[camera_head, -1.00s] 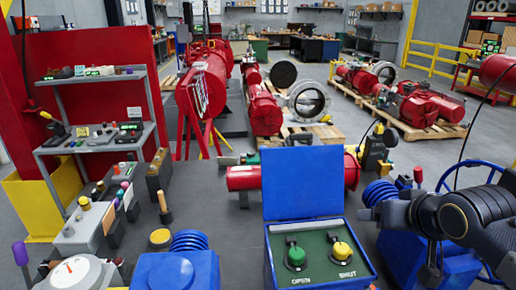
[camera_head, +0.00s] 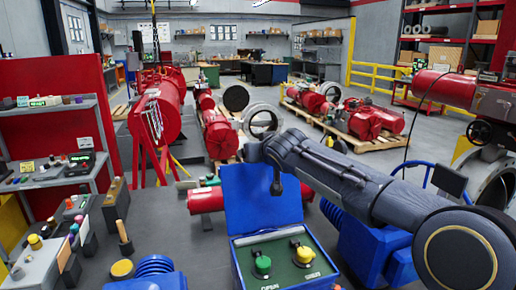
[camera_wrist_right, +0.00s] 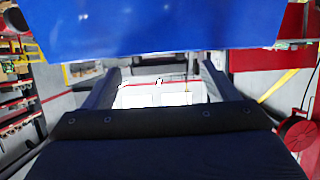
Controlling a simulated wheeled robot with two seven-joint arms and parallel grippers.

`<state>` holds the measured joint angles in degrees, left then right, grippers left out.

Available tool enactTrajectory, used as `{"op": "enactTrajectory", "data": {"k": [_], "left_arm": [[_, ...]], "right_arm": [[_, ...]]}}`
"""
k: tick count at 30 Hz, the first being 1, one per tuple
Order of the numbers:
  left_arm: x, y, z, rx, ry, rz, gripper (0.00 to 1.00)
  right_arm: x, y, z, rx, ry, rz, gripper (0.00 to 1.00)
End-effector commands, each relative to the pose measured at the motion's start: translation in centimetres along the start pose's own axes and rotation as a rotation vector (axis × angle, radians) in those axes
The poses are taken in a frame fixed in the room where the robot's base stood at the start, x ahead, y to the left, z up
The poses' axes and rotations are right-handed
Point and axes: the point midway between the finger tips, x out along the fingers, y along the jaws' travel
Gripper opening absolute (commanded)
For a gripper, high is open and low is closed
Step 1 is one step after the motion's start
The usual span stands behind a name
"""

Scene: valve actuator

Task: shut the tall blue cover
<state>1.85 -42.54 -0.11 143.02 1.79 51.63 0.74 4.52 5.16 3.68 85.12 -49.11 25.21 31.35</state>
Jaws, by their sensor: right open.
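The tall blue cover (camera_head: 247,205) stands upright, open, at the back of a blue box (camera_head: 285,255). The box's green panel has a green knob (camera_head: 262,264) and a yellow knob (camera_head: 303,254). In the right wrist view the blue cover (camera_wrist_right: 160,25) fills the top, close to the open fingers (camera_wrist_right: 160,78). I cannot tell whether they touch it. My left gripper is not in view.
A red cylinder (camera_head: 207,199) lies behind the cover. A blue-bodied device (camera_head: 365,235) stands right of the box, under my right arm. Small tools and a grey shelf (camera_head: 60,175) are on the left. Red valve actuators (camera_head: 370,122) sit on pallets farther back.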

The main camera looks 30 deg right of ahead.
Motion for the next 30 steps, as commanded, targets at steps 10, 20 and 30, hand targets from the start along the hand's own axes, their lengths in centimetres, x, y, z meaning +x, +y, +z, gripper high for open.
{"op": "enactTrajectory", "data": {"k": [10, 20, 30], "left_arm": [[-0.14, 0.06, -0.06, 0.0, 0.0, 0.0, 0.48], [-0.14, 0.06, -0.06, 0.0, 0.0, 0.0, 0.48], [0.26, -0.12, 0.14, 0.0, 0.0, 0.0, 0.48]], "right_arm": [[0.64, 0.03, 0.06, 0.0, 0.0, 0.0, 0.8], [0.62, 0.02, 0.07, 0.0, -0.001, 0.0, 0.38], [0.55, 0.02, 0.24, 0.0, 0.005, 0.0, 0.17]]}}
